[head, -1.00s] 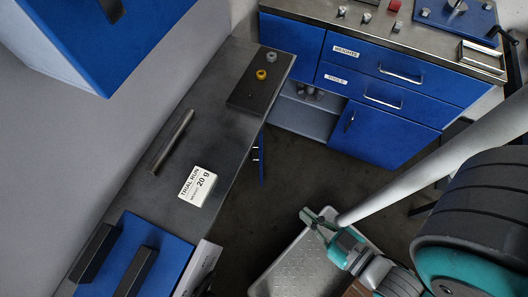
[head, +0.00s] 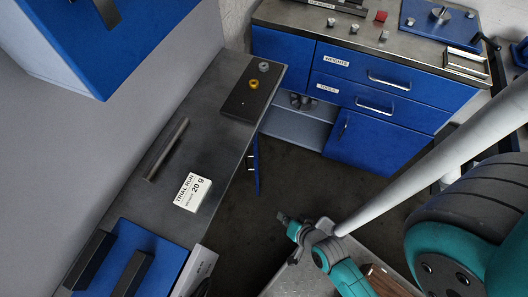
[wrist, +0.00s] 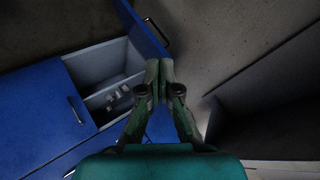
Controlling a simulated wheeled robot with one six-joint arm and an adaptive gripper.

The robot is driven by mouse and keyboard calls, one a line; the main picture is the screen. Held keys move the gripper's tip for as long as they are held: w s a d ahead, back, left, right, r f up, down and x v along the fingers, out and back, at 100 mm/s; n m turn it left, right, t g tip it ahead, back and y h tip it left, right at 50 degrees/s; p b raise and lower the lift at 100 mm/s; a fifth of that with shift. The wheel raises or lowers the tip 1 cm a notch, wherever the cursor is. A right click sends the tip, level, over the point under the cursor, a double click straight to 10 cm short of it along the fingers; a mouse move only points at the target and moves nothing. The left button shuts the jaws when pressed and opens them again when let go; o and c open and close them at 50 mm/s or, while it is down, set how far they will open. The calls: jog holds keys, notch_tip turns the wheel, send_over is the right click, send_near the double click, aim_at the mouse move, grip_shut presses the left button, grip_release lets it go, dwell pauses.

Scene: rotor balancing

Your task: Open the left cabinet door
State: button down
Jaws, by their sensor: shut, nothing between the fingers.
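The left cabinet door (head: 257,166) is a blue panel swung open, seen nearly edge-on below the dark worktop in the head view. In the wrist view its blue panel (wrist: 139,24) and dark handle (wrist: 157,32) show beyond my fingertips. The open left compartment (head: 292,126) shows pale inner walls and small metal parts; it also shows in the wrist view (wrist: 112,92). My gripper (head: 283,218) is shut and empty, to the right of and apart from the door in the head view. Its fingertips (wrist: 160,72) meet in the wrist view.
The right cabinet door (head: 375,142) is closed beside the open compartment, below the drawers labelled WEIGHTS (head: 375,75) and TOOLS (head: 355,100). The dark worktop (head: 150,200) runs along the left with a label card (head: 192,192). Dark floor (head: 300,185) lies clear between.

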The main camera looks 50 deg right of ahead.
jog(key=w+d+f+m+g+y, duration=0.3)
jog(key=w+d+f+m, duration=0.6)
jog(key=w+f, duration=0.15)
jog(key=w+d+r+m+y, duration=0.2)
jog(key=w+d+r+m, duration=0.15)
jog(key=d, duration=0.45)
jog(key=w+d+r+m+y, duration=0.3)
jog(key=d+r, duration=0.1)
jog(key=d, duration=0.4)
jog(key=w+a+r+x, duration=0.1)
jog(key=x, duration=1.1)
jog(key=shift+w+r, duration=0.3)
jog(key=shift+w, duration=0.15)
